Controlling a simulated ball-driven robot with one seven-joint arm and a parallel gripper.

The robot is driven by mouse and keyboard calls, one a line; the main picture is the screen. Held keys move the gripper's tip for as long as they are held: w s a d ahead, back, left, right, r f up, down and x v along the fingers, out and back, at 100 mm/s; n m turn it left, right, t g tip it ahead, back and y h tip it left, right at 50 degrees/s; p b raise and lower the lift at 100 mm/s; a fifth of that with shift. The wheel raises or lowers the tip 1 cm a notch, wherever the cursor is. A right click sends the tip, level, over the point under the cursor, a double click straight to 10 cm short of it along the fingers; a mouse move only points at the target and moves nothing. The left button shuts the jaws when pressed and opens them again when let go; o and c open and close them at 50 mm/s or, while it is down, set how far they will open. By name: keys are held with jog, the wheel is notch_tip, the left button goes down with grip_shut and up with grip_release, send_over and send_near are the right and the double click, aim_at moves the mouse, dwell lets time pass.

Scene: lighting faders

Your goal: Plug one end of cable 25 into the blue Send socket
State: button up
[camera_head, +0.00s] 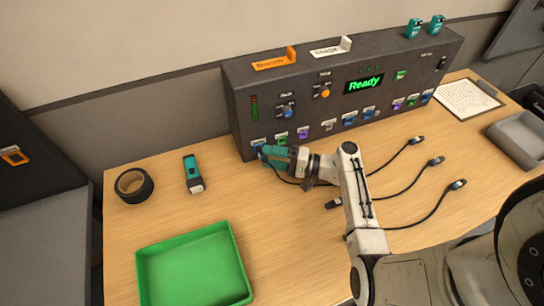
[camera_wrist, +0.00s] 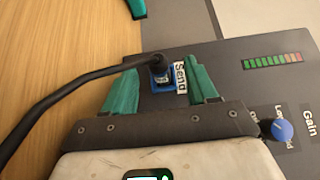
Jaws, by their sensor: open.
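The blue Send socket (camera_wrist: 154,84) is low on the dark panel, with its white "Send" label (camera_wrist: 181,77) beside it. A black plug (camera_wrist: 161,63) with a small pale tag stands at this socket and appears seated in it; the tag's number is too small to read. Its black cable (camera_wrist: 70,88) runs off to the left in the wrist view. My gripper (camera_wrist: 163,72) is open, with one teal finger on each side of the plug and visible gaps between. In the head view my gripper (camera_head: 274,155) is at the panel's lower left and hides the plug.
Several loose black cable ends, such as this plug (camera_head: 436,161), lie on the wooden table (camera_head: 215,212) right of my arm. A green tray (camera_head: 190,268), black tape roll (camera_head: 133,184) and teal flashlight (camera_head: 193,174) are at left. A blue Gain knob (camera_wrist: 282,130) sits near my gripper.

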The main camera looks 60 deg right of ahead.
jog(key=b+v, duration=0.2)
jog(key=v, duration=0.7)
jog(key=shift+s+f, duration=0.1)
jog(key=shift+s, duration=0.05)
jog(key=shift+s+d, duration=0.3)
jog(key=shift+s, duration=0.4)
